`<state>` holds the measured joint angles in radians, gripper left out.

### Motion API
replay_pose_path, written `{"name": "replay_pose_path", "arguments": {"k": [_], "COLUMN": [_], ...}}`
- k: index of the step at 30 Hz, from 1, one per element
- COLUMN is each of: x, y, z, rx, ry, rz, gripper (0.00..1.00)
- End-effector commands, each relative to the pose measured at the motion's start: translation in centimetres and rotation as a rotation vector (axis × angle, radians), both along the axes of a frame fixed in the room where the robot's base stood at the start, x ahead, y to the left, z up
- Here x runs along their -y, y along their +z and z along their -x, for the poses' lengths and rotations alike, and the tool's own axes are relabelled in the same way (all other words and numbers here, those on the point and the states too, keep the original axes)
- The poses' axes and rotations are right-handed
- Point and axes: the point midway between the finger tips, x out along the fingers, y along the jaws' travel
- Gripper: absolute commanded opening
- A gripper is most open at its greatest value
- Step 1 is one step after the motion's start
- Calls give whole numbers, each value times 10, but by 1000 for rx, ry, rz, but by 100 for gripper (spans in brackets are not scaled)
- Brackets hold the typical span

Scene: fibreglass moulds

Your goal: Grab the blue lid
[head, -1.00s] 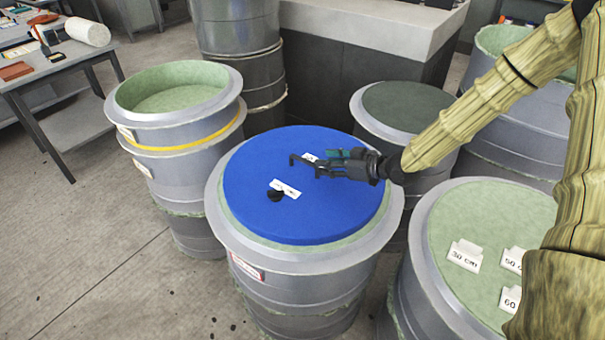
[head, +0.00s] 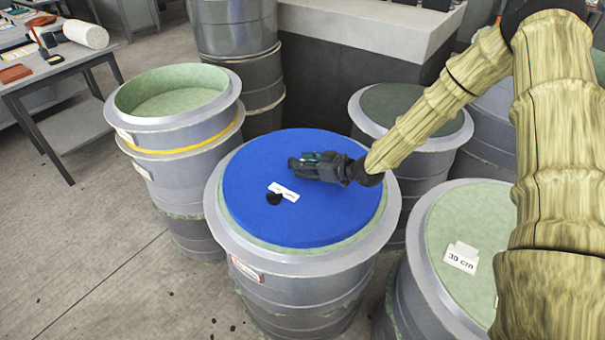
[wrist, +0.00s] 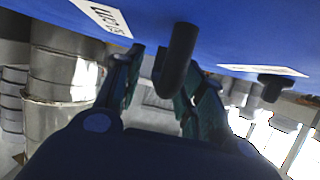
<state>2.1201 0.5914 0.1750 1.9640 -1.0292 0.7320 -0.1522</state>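The blue lid (head: 250,175) lies flat on a grey drum-shaped mould in the head view. A black knob (head: 274,199) and a white label (head: 284,191) show on it. My gripper (head: 297,165) is over the middle of the lid, low to its surface. In the wrist view the lid (wrist: 220,25) fills the top, and a dark knob (wrist: 177,60) stands between the two fingers of my gripper (wrist: 165,75). The fingers are apart, with a visible gap on the knob's left side. The gripper hides part of the lid in the head view.
The mould under the lid (head: 300,268) has a wide grey rim. An open mould (head: 180,105) stands left, a dark-topped one (head: 415,107) behind right, and a green-topped one (head: 465,215) front right. A workbench (head: 60,75) is far left. Floor is clear at left.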

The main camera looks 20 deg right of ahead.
Motion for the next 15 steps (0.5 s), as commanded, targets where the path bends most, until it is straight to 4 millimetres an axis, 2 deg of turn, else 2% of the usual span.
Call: {"name": "replay_pose_path", "arguments": {"k": [4,12,13,15], "x": [-5,-6,-6,-6], "y": [-3,-4,-4,-4], "z": [-7,-8,-8,-8], "rx": [0,0,0,0], "ry": [0,0,0,0], "rz": [0,0,0,0], "gripper": [39,39,37,25]}}
